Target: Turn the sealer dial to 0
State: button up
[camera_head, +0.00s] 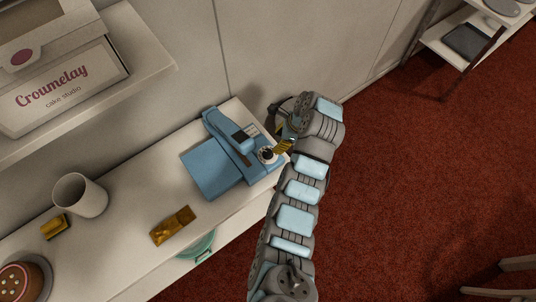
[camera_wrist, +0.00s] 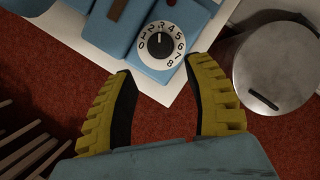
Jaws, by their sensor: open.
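The blue sealer (camera_head: 215,165) sits on the white counter. Its dial (camera_head: 267,155) is at the near right corner, right beside my gripper (camera_head: 284,147).
A round metal-lidded container (camera_wrist: 278,62) stands right of the sealer in the wrist view. On the counter (camera_head: 120,255) are a white cup (camera_head: 80,196), a gold packet (camera_head: 173,226) and a cake (camera_head: 20,283). A shelf with boxes (camera_head: 65,85) overhangs the left. Red floor lies right.

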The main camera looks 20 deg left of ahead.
aim_at(268, 152)
jog(key=x, duration=1)
jog(key=shift+r, duration=0.1)
grip_shut()
